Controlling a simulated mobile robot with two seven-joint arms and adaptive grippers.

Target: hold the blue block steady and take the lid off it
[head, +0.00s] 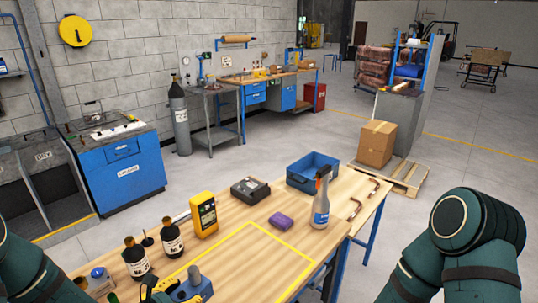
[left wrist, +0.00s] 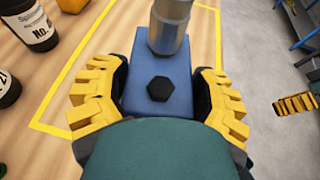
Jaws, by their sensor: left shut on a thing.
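The blue block (head: 190,291) is at the near edge of the head view, low on the wooden table and partly cut off. In the left wrist view the block (left wrist: 142,62) sits between the yellow ribbed fingers of my left gripper (left wrist: 158,90). The gripper is shut on its two sides. A grey cylindrical piece (left wrist: 169,25), probably the lid, stands on the block and also shows in the head view (head: 194,274). A dark hexagonal bolt head (left wrist: 161,88) is on the block's face. A yellow ribbed part (left wrist: 297,103) at the right edge looks like my right gripper; its opening cannot be seen.
Dark bottles (head: 136,260), a yellow meter (head: 204,215), a black box (head: 250,189), a purple sponge (head: 281,220), a spray bottle (head: 321,202), a blue bin (head: 313,172) and copper tubes (head: 354,208) stand around the table. The yellow-taped area (head: 255,258) is mostly clear.

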